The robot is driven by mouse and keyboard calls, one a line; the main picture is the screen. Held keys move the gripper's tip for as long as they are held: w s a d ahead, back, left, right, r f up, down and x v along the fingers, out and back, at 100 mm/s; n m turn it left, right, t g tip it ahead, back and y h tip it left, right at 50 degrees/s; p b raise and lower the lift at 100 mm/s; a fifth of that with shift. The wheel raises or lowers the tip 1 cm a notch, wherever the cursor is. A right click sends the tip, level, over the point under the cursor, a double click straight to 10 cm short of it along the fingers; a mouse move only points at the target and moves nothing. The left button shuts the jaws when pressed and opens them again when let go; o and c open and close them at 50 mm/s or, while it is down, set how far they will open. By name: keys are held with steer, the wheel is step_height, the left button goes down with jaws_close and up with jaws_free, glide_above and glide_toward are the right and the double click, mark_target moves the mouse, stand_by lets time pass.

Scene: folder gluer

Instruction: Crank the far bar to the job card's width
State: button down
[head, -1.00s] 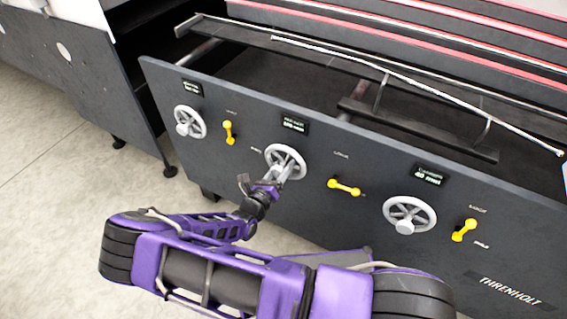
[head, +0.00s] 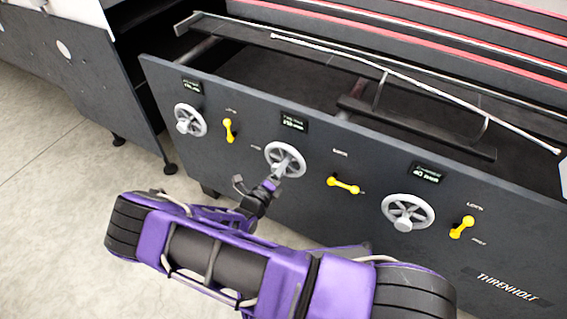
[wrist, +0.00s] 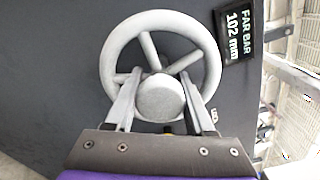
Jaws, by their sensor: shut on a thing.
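The far bar handwheel (head: 285,160) is the middle of three grey spoked wheels on the dark front panel; it also fills the wrist view (wrist: 108,55). My gripper (head: 273,183) is at this wheel. In the wrist view its fingers (wrist: 160,92) are shut on the round grey crank knob (wrist: 160,98), one on each side. The far bar display (wrist: 238,33) appears to read 102 mm in the wrist view; in the head view it (head: 294,122) is too blurred to read. The yellow lever (head: 344,186) right of this wheel lies nearly level. I see no readable job card.
Other handwheels stand at the left (head: 190,121) and right (head: 408,212), each with a display above. A yellow lever stands upright at the left (head: 229,130); another is tilted at the right (head: 462,227). Bars and rods lie above the panel. The floor (head: 60,200) at left is clear.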

stand_by(0.3)
steer(key=shift+c, duration=1.4)
jaws_free()
steer(key=shift+s, duration=0.1)
steer(key=v, duration=1.7)
steer(key=shift+s+a, duration=0.1)
steer(key=shift+s, duration=0.05)
